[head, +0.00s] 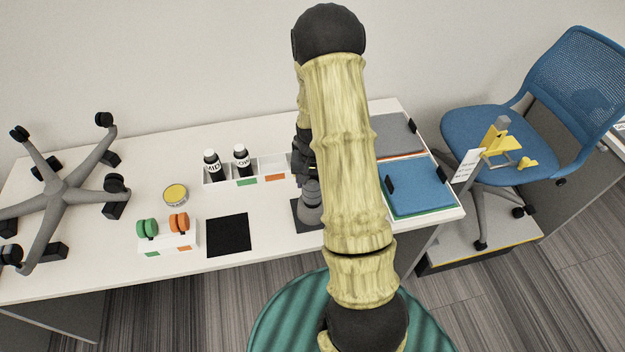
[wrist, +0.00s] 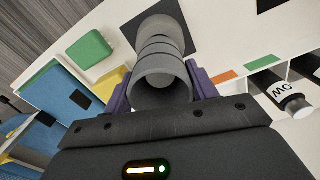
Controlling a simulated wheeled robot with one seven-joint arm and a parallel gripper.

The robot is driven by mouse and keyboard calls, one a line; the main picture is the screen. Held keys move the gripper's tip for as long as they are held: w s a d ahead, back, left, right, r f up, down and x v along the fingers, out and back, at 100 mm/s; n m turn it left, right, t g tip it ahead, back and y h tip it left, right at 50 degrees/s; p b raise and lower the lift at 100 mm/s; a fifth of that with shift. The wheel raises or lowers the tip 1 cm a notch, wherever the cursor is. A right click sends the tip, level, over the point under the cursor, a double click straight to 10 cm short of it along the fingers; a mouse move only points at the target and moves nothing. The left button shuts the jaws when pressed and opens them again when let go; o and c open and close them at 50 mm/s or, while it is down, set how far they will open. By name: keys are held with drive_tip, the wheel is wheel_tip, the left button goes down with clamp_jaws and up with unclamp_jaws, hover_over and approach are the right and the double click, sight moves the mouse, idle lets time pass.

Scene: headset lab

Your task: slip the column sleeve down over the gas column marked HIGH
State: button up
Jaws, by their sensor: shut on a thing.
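The grey, stepped column sleeve (head: 311,208) stands over a dark square pad on the desk, just left of my arm. My gripper (wrist: 162,88) is shut on the sleeve, with a purple finger on each side. In the wrist view the open near end of the sleeve (wrist: 160,50) faces me, and a rounded grey end shows inside it. I cannot tell whether the sleeve's lower end touches the pad. Two black bottle-shaped columns stand in a white rack: one reads MID (head: 213,168), the other seems to read LOW (head: 242,162). No HIGH marking is readable.
The white rack (head: 272,165) lies close left of my gripper. A yellow tin (head: 175,194), a holder with green and orange casters (head: 168,240) and a black mat (head: 229,235) lie further left.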

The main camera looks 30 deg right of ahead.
drive_tip(key=shift+f+b, duration=1)
drive_tip(key=shift+f, duration=0.5)
drive_tip(key=o, duration=1.1)
drive_tip(key=shift+c, duration=0.2)
drive_tip(key=shift+r, duration=0.1)
wheel_tip(320, 180, up, 17)
drive_tip(key=b, duration=0.2)
drive_tip(key=shift+r, duration=0.15)
